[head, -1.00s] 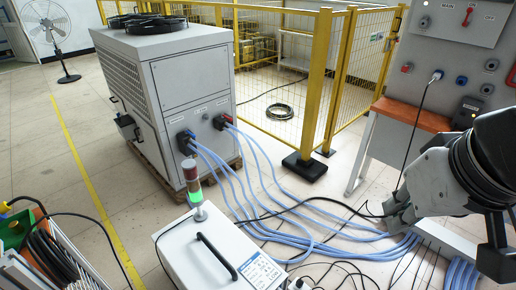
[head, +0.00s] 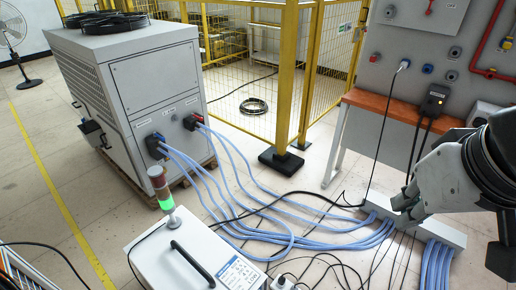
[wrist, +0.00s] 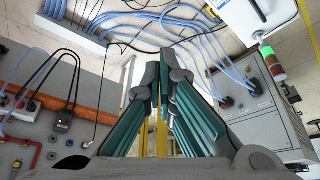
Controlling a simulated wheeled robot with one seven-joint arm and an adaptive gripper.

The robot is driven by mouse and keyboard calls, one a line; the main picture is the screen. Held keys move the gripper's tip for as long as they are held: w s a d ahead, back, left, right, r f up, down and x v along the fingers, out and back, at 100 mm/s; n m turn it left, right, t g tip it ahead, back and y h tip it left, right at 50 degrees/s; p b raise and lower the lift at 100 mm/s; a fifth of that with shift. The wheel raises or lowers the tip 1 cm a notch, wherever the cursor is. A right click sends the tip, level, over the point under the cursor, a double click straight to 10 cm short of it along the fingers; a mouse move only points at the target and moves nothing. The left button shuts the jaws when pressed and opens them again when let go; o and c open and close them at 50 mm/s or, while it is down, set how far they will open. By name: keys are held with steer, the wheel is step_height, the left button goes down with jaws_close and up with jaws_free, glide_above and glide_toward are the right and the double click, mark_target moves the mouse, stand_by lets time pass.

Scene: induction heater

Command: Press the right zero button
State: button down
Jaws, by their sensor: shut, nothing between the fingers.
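I cannot make out a button marked zero in either view. A grey wall panel (head: 400,75) with sockets, a switch and small round fittings stands at the right of the head view. It also shows, upside down, at the left of the wrist view (wrist: 28,160). My gripper (head: 403,207) is at the right of the head view, in front of the panel and the orange shelf. In the wrist view its fingers (wrist: 164,70) come together with nothing between them. They touch no panel or button that I can see.
A grey chiller cabinet (head: 165,75) stands at the back left. A white box (head: 190,260) with a signal lamp (head: 162,188) lit green is in front. Blue hoses (head: 265,232) and black cables cover the floor between them. Yellow fencing (head: 287,75) stands behind.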

steer(key=shift+d, duration=0.15)
